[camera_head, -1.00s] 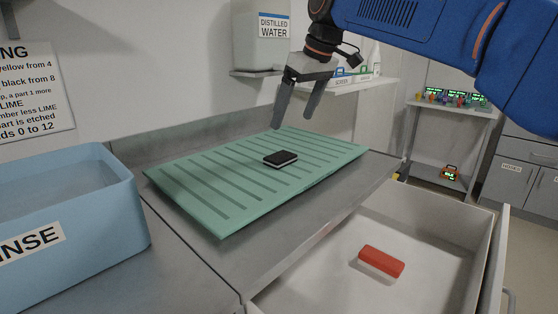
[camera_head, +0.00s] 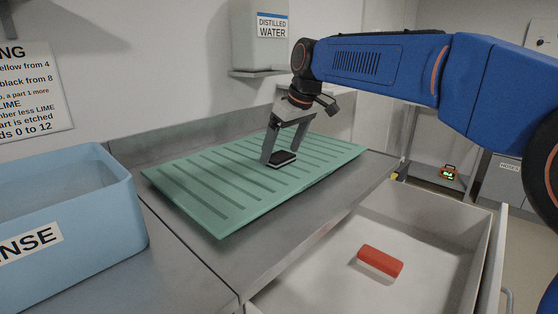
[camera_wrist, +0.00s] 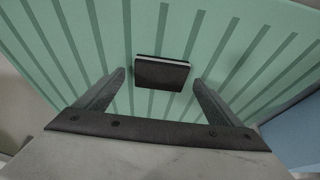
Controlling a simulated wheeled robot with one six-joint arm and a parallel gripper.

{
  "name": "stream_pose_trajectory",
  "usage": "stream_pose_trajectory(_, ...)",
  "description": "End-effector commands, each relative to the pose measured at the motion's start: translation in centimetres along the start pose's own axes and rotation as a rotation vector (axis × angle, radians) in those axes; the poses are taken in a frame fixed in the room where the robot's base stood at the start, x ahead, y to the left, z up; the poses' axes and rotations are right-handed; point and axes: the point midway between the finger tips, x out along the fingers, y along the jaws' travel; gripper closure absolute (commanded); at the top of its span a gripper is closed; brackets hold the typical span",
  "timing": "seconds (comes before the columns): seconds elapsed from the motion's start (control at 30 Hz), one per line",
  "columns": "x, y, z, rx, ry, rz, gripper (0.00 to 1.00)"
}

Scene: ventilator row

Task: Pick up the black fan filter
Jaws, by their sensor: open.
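The black fan filter (camera_head: 280,158) is a small flat dark block with a pale band along its edge. It lies on the green ribbed drain mat (camera_head: 218,222). My gripper (camera_head: 283,155) is open and low over the mat, with its fingers at either side of the filter in the head view. In the wrist view the filter (camera_wrist: 162,73) lies ahead of and between the two spread fingertips (camera_wrist: 158,78), with clear mat visible on both sides of it. I cannot tell whether the fingers touch the mat.
A blue rinse basin (camera_head: 132,215) stands at the left. An open drawer (camera_head: 440,215) at the front right holds a red-topped block (camera_head: 380,260). A distilled water container (camera_head: 258,45) stands on a wall shelf behind. The rest of the mat is bare.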

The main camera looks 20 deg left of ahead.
Motion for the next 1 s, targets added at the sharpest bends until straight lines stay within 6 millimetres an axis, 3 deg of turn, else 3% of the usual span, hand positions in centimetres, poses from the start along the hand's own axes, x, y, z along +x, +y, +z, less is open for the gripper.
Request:
stream_pose_trajectory(0.1, 1.0, -0.1, 0.0, -0.001, 0.0, 0.0, 0.12)
stream_pose_trajectory(0.33, 1.1, 0.0, 0.0, 0.0, 0.001, 0.0, 0.14)
stream_pose_trajectory(0.5, 1.1, 0.0, 0.0, 0.0, 0.001, 0.0, 0.55)
stream_pose_trajectory(0.83, 0.9, 0.0, -0.1, 0.0, 0.001, 0.001, 0.59)
stream_pose_trajectory(1.0, -0.9, 0.0, -0.9, 0.0, 0.003, 0.002, 0.59)
